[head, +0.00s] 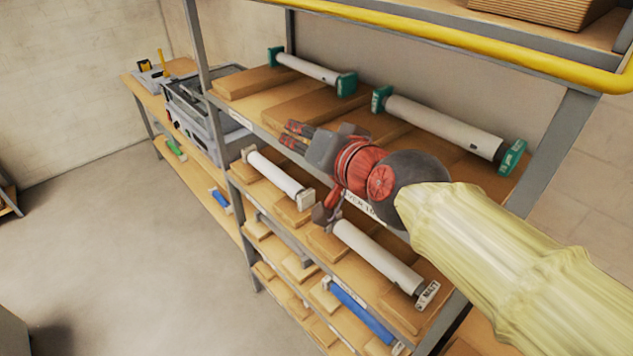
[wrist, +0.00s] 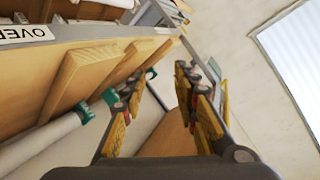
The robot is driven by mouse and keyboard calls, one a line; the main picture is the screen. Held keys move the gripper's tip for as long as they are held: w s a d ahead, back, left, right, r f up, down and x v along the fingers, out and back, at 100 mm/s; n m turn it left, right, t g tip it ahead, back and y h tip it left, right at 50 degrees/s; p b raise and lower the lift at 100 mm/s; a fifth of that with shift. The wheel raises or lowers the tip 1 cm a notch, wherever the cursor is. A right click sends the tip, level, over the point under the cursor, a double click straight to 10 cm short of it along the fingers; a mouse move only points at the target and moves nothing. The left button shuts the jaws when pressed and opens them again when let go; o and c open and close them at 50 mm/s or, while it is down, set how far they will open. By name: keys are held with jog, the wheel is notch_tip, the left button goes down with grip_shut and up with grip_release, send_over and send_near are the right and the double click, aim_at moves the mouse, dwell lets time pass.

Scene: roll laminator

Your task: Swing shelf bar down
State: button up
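The yellow shelf bar (head: 480,48) runs along the front of the top shelf in the head view, sloping down to the right and bending round at its right end. It looks raised at top-shelf level. My gripper (head: 296,137) is below the bar and apart from it, pointing left in front of the rack. In the wrist view, my gripper's two yellow-padded fingers (wrist: 160,80) stand apart with nothing held between them.
White rolls with green end blocks (head: 440,125) lie on the upper shelf, with more rolls (head: 375,255) and a blue one (head: 360,312) below. A grey crate (head: 190,105) stands on the bench at left. The floor (head: 120,230) at left is clear.

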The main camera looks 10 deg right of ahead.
jog(key=s+d+f+n+g+b, duration=0.1)
jog(key=s+f, duration=0.2)
jog(key=f, duration=0.3)
jog(key=shift+d+b, duration=0.4)
jog(key=s+d+f+n+g+h+b, duration=0.1)
jog(key=s+d+f, duration=0.5)
jog(key=f, duration=0.6)
jog(key=s+d+f+n+g+h+b, duration=0.1)
jog(key=s+d+f+g+h+b, duration=0.2)
jog(key=s+d+f+g+b, duration=0.2)
jog(key=s+d+f+b, duration=0.1)
jog(key=s+f+b, duration=0.2)
jog(key=s+f, duration=0.3)
jog(key=shift+f+n+g+h, duration=0.3)
jog(key=shift+f+g, duration=0.1)
jog(key=shift+f, duration=0.25)
jog(key=shift+s, duration=0.1)
